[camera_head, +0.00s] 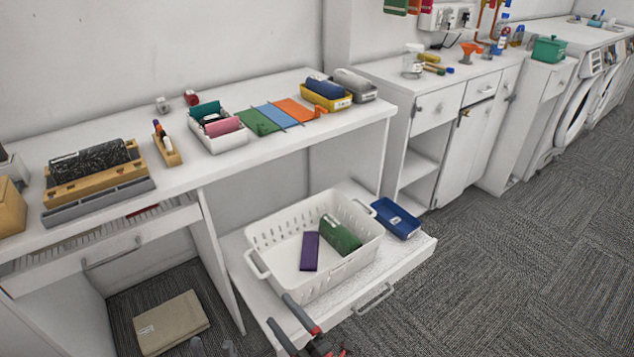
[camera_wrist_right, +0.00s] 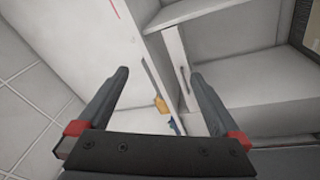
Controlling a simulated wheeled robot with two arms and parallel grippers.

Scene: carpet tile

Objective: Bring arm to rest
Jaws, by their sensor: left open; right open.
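My right gripper (camera_head: 280,310) is at the bottom of the head view, in front of the pulled-out white drawer. Its two grey fingers with red bases are apart. In the right wrist view the same gripper (camera_wrist_right: 159,76) is open, with nothing held between its fingers. My left gripper (camera_head: 212,346) shows only as two dark fingertips at the bottom edge, left of the right gripper. They are apart, and the rest is cut off. No object shows between them.
The open drawer (camera_head: 415,252) holds a white basket (camera_head: 268,231) with a green item (camera_head: 340,234) and a purple item (camera_head: 310,251), beside a blue tray (camera_head: 395,218). A cluttered white desk (camera_head: 345,122) stands behind. Carpet (camera_head: 520,260) is clear at right.

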